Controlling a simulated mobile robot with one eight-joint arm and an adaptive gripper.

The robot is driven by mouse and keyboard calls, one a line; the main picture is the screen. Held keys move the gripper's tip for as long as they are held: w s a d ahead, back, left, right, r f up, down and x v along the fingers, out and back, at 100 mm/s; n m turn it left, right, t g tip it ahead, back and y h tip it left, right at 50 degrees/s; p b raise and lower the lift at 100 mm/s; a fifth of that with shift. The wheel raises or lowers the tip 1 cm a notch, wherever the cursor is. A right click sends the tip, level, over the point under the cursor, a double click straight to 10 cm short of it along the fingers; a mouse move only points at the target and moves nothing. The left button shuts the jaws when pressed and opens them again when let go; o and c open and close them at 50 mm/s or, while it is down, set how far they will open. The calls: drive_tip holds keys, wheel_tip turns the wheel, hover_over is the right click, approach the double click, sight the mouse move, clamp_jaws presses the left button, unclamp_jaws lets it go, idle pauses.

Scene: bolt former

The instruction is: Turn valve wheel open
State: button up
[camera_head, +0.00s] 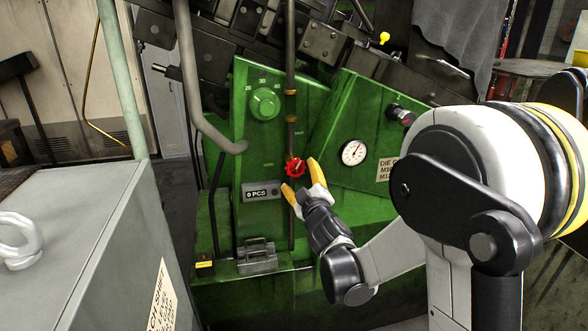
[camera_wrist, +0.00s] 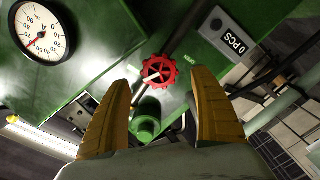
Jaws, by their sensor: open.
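The red valve wheel (camera_head: 295,166) sits on a vertical pipe in front of the green machine, in the middle of the head view. It also shows in the wrist view (camera_wrist: 159,71), round with a scalloped rim and a pale mark at its hub. My gripper (camera_head: 302,177) has yellow fingers spread apart, close below and right of the wheel in the head view. In the wrist view my gripper (camera_wrist: 165,90) has the wheel centred beyond and between its open fingertips. The fingers look apart from the wheel, with nothing between them.
The green machine bears a dial knob (camera_head: 264,103), a round gauge (camera_head: 354,152) and a "0 PCS" counter (camera_head: 262,192). The pipe (camera_head: 291,100) runs up and down through the wheel. A grey cabinet (camera_head: 90,250) with a lifting eye stands at the left.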

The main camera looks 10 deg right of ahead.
sight(296, 169)
drive_tip(key=w+b, duration=0.1)
drive_tip(key=w, duration=0.5)
drive_tip(key=c, duration=1.2)
drive_tip(key=shift+c, duration=0.2)
